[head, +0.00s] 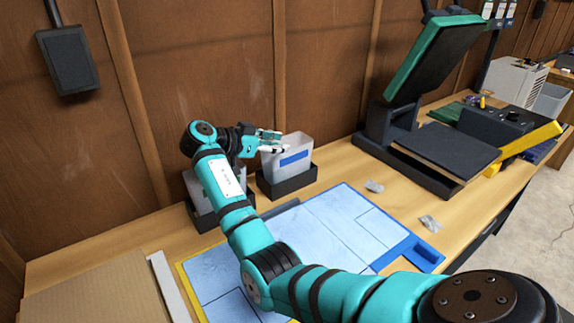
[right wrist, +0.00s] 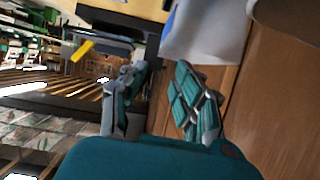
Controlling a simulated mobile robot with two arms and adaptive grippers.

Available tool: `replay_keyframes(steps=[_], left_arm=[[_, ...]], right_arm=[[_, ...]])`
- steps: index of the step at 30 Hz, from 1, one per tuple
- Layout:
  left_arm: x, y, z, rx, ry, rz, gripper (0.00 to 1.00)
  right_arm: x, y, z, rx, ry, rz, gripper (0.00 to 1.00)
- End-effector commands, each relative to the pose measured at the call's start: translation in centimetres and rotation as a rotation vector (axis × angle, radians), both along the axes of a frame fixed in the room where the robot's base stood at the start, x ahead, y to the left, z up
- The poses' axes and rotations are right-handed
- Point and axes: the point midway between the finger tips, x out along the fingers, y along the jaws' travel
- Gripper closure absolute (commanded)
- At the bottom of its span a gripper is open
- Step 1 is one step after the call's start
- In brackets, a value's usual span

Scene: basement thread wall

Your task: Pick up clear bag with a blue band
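The clear bag with a blue band (head: 286,163) stands upright in a black holder (head: 291,183) against the back wall. Its blue band shows on the front face. My right gripper (head: 274,141) is at the upper left edge of this bag; I cannot tell whether it touches. In the right wrist view the right gripper (right wrist: 165,85) has its two fingers spread with nothing between them. A pale translucent bag (right wrist: 205,35) with a little blue at its left edge shows beyond the fingertips. My left gripper is not in view.
A second black holder (head: 207,220) is partly hidden by my right arm. A blue-and-yellow-edged mat (head: 345,228) covers the bench's middle. Two small clear packets (head: 374,186) (head: 430,223) lie right of it. A green-and-black press (head: 428,75) stands further right.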

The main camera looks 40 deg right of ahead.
Motion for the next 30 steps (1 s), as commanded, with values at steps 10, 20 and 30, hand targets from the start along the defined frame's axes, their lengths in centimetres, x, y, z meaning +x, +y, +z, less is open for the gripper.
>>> replay_keyframes(steps=[10, 20, 30], left_arm=[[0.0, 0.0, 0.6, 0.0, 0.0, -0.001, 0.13], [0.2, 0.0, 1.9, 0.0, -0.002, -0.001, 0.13], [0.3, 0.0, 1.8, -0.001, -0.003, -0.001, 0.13]], right_arm=[[-0.2, -2.6, -1.1, 0.0, 0.001, 0.0, 0.7], [-0.6, -6.5, -3.0, -0.002, 0.003, -0.001, 0.7], [-0.6, -6.9, -3.3, 0.0, 0.002, 0.001, 0.81]])
